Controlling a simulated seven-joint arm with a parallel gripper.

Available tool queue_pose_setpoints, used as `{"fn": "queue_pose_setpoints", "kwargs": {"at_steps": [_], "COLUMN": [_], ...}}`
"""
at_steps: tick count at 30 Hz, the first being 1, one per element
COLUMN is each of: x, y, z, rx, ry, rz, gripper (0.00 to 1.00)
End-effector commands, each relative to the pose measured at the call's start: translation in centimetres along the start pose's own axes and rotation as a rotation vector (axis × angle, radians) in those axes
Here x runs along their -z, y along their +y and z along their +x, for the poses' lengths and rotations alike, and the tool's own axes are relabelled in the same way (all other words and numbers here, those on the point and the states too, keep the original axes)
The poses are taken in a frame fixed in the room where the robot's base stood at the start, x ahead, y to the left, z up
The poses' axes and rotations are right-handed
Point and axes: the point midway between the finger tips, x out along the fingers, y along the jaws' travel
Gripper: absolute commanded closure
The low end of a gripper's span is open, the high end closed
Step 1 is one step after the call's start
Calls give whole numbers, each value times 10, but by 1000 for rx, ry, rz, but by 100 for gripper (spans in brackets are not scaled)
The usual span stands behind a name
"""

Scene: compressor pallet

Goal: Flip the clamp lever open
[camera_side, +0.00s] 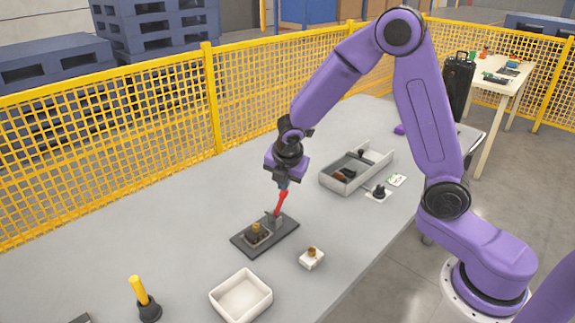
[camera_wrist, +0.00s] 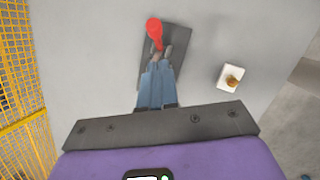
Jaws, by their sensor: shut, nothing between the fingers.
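The clamp lever is a red handle (camera_side: 281,203) standing nearly upright on a dark base plate (camera_side: 285,231), beside a block with a brass-coloured top (camera_side: 257,232). In the wrist view the red lever (camera_wrist: 154,30) is just beyond my fingertips, over the dark plate (camera_wrist: 180,45). My gripper (camera_side: 284,184) is shut and empty, pointing down at the lever's upper end. In the wrist view its blue-grey fingers (camera_wrist: 158,68) are together. I cannot tell whether they touch the lever. The clamp's lower part is partly hidden by the fingers in the wrist view.
A small white block with a brass piece (camera_side: 311,258) sits right of the plate. A white tray (camera_side: 241,314) is in front. A grey bin (camera_side: 330,183) with parts stands behind right. A yellow-handled tool (camera_side: 139,291) stands front left. Yellow mesh fencing (camera_side: 110,135) runs along the back.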

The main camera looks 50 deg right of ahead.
Motion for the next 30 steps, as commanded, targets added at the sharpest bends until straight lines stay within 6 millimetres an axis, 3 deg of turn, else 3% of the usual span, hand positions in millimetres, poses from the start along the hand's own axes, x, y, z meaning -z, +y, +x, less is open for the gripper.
{"fn": "queue_pose_setpoints", "kwargs": {"at_steps": [6,12,18,30], "x": [-3,-4,-5,-4], "y": [0,-1,-2,-3], "z": [-37,-62,-72,-73], "rx": [-5,-4,-1,0], "ry": [-1,-1,0,3], "rz": [0,-1,-2,5], "gripper": [100,100,100,100]}}
